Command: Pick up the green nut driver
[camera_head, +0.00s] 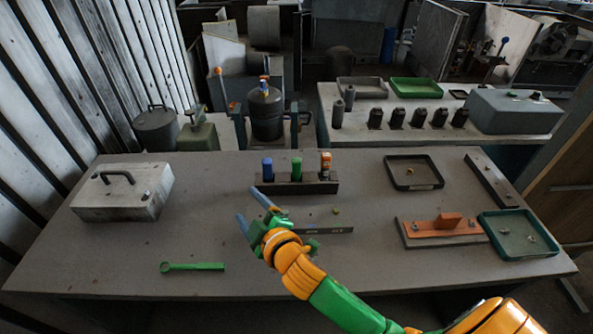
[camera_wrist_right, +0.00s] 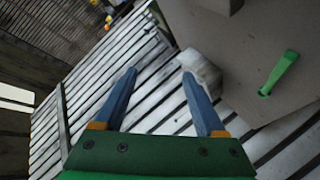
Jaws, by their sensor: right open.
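A tool with a green handle (camera_head: 297,169), which looks like the green nut driver, stands upright in a dark rack (camera_head: 325,187) near the table's far middle. A blue-handled tool (camera_head: 267,168) stands to its left and an orange-and-white-topped one (camera_head: 326,165) to its right in the same rack. My right gripper (camera_head: 248,203) is open and empty, in front and to the left of the rack, apart from the green handle. In the right wrist view its two blue fingers (camera_wrist_right: 159,73) are spread with nothing between them. My left gripper is not seen.
A green wrench (camera_head: 192,267) lies at the front left; it also shows in the wrist view (camera_wrist_right: 281,70). A grey case (camera_head: 123,192) stands at left. A black tray (camera_head: 413,172), orange block (camera_head: 444,229) and green tray (camera_head: 518,234) occupy the right. The front middle is mostly clear.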

